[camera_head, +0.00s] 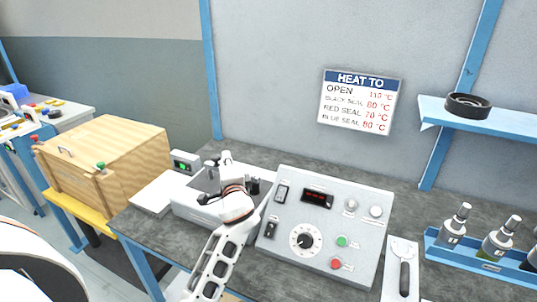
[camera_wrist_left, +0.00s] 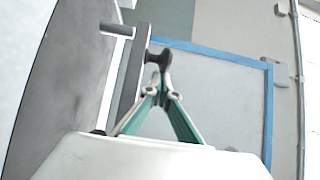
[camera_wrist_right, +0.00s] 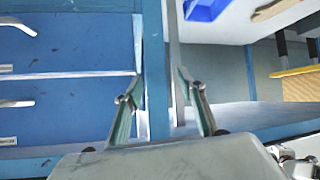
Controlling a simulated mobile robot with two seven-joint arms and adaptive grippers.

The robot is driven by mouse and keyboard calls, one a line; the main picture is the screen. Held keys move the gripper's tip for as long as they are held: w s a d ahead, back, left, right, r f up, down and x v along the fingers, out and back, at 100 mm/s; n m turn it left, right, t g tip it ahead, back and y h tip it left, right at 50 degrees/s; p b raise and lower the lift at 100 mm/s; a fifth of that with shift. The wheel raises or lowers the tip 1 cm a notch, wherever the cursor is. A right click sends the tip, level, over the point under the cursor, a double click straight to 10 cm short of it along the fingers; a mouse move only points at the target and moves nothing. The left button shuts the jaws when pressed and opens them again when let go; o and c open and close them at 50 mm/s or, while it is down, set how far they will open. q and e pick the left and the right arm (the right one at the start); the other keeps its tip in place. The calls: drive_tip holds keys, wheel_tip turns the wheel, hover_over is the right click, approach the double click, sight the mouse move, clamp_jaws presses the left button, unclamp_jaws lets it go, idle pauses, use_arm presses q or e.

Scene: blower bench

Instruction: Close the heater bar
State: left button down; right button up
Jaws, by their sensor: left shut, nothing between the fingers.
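The grey machine (camera_head: 188,204) stands on the bench left of the control panel, partly covered by my left arm. My left gripper (camera_head: 226,158) is over it, shut and empty. In the left wrist view its fingertips (camera_wrist_left: 161,90) meet beside a raised grey bar (camera_wrist_left: 133,75), which looks like the heater bar. A dark knob (camera_wrist_left: 158,57) shows just past the fingertips; I cannot tell whether they touch it. In the head view the bar is mostly hidden behind the gripper. My right gripper (camera_wrist_right: 155,90) is open, seen only in its own wrist view.
A control panel (camera_head: 325,225) with a dial and buttons stands right of the arm. A wooden box (camera_head: 125,165) is at the left. A handled tool (camera_head: 404,275) and several bottles (camera_head: 499,237) are at the right. Blue drawers (camera_wrist_right: 65,100) and a blue post are near my right gripper.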

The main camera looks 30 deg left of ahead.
use_arm(q)
drive_tip(key=shift+s, duration=0.25)
use_arm(e)
drive_tip(key=shift+r, duration=0.15)
drive_tip(key=shift+s+d+f, duration=0.1)
drive_tip(key=shift+f, duration=0.15)
use_arm(q)
drive_tip(key=shift+s+d, duration=0.1)
drive_tip(key=shift+d, duration=0.05)
use_arm(e)
drive_tip(key=shift+d, duration=0.1)
